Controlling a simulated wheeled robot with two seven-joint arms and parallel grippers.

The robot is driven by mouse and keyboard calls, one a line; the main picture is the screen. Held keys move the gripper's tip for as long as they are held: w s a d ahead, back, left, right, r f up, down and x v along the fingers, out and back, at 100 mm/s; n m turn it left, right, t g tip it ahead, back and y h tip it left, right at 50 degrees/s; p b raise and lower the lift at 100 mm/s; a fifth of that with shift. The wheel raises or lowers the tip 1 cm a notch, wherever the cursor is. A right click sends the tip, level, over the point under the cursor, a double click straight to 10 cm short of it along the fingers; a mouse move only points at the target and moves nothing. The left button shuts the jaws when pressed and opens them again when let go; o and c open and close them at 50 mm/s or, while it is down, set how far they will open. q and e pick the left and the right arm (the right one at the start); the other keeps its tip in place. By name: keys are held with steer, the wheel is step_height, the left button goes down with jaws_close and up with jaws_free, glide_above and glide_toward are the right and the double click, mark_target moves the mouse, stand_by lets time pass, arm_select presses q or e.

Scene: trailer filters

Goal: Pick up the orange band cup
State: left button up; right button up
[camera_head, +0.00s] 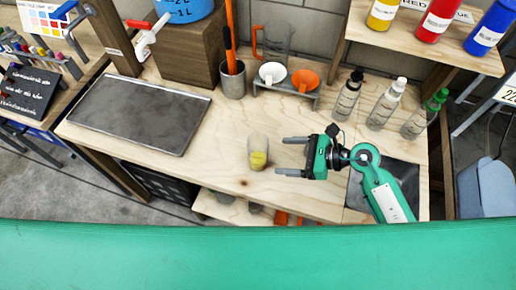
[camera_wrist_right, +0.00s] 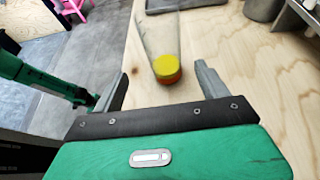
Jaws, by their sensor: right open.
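A clear cup (camera_head: 258,152) with yellow contents stands upright near the front middle of the wooden workbench. In the right wrist view, the cup (camera_wrist_right: 163,45) shows a yellow bottom with an orange band below it. My right gripper (camera_head: 281,157) is open and empty just right of the cup, its two fingers pointing left toward it. In the right wrist view, the cup is ahead of the fingertips, roughly centred between them, and I see no contact. My left gripper is not seen in the head view.
A dark flat plate (camera_head: 140,112) lies on the left of the workbench (camera_head: 215,150). Behind the cup are a grey tool holder (camera_head: 232,82) and a small rack (camera_head: 285,91) with white and orange funnels. Several squeeze bottles stand at the right back (camera_head: 382,107). Bare wood surrounds the cup.

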mark_target(267, 155)
steer(key=x, duration=0.4)
steer(key=shift+w+p, duration=0.15)
steer(key=shift+p, duration=0.2)
steer(key=shift+w+a+f, duration=0.1)
steer(key=shift+a+f, duration=0.1)
steer(key=shift+a, duration=0.25)
steer(key=p+x, duration=0.1)
steer(key=x, duration=0.1)
steer(key=p+x, duration=0.1)
steer(key=shift+w+a+f, duration=0.25)
steer(key=shift+w+f, duration=0.05)
steer(key=shift+f, duration=0.1)
steer(key=shift+a+f, duration=0.25)
steer(key=shift+a, duration=0.15)
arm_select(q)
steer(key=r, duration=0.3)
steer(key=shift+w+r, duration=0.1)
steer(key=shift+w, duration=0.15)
arm_select(e)
steer(key=c, duration=1.1)
